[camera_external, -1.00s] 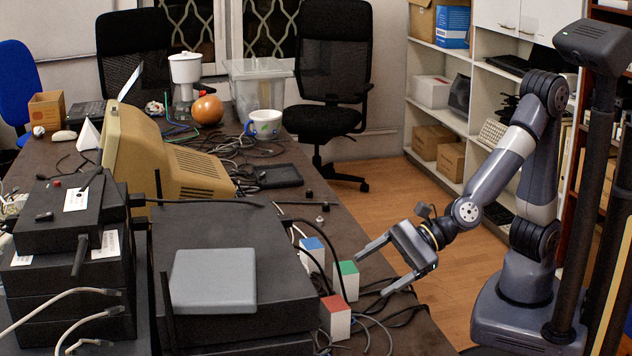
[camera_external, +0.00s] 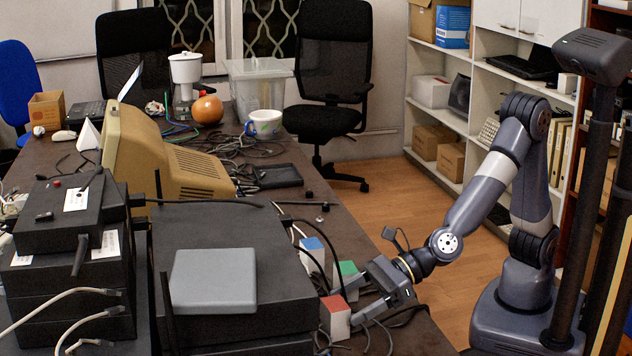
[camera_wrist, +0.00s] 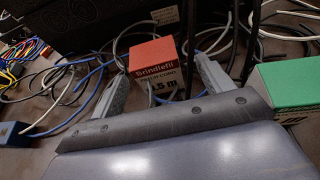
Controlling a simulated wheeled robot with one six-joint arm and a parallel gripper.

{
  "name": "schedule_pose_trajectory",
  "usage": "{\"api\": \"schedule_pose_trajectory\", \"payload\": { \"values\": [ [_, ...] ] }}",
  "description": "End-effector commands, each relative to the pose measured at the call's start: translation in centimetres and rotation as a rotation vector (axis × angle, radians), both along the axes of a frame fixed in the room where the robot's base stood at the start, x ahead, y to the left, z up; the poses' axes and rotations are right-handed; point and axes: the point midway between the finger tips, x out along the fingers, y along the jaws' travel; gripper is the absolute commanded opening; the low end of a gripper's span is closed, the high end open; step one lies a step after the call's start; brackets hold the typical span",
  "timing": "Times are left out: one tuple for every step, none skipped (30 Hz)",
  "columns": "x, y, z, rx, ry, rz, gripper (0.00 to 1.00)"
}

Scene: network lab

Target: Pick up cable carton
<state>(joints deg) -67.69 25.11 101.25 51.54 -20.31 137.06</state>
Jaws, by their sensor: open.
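Three small cable cartons with white sides stand on the dark table: one red-topped (camera_external: 336,318), one green-topped (camera_external: 348,268) and one blue-topped (camera_external: 312,244). My gripper (camera_external: 344,305) is low at the table's right edge, open, its fingers pointing left at the red carton.
A black equipment box (camera_external: 230,325) with a grey box (camera_external: 214,281) on top stands left of the cartons. Loose cables (camera_external: 395,318) lie around and behind the red carton. A beige monitor (camera_external: 165,160) stands farther back.

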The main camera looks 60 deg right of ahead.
Motion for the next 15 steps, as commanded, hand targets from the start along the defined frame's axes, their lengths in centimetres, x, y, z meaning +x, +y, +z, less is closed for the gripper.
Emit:
{"api": "schedule_pose_trajectory", "payload": {
  "values": [
    [0.3,0.6,-0.3,-0.002,0.001,-0.001,0.75],
    [0.5,0.9,-0.5,-0.002,0.0,-0.001,0.75],
    [0.8,1.4,-0.7,-0.003,0.0,0.001,0.75],
    [0.9,1.7,-0.8,-0.003,0.0,0.001,0.75],
    [1.1,2.0,-1.0,-0.003,0.0,0.0,0.75],
    [1.5,2.3,-1.2,-0.002,-0.001,0.0,0.75],
    [1.7,2.6,-1.3,-0.003,0.0,0.0,0.75],
    [1.8,2.8,-1.4,-0.002,0.0,-0.001,0.75],
    [2.0,3.0,-1.5,-0.002,0.0,-0.001,0.75],
    [2.1,3.1,-1.5,-0.001,0.0,0.0,0.75],
    [2.2,3.2,-1.6,-0.001,0.0,0.0,0.75],
    [2.2,3.2,-1.6,-0.001,0.0,0.0,0.75],
    [2.2,3.2,-1.6,-0.001,0.0,0.0,0.75],
    [2.2,3.2,-1.6,-0.001,0.0,0.0,0.75],
    [2.2,3.2,-1.6,-0.001,0.0,0.0,0.75]
  ]
}}
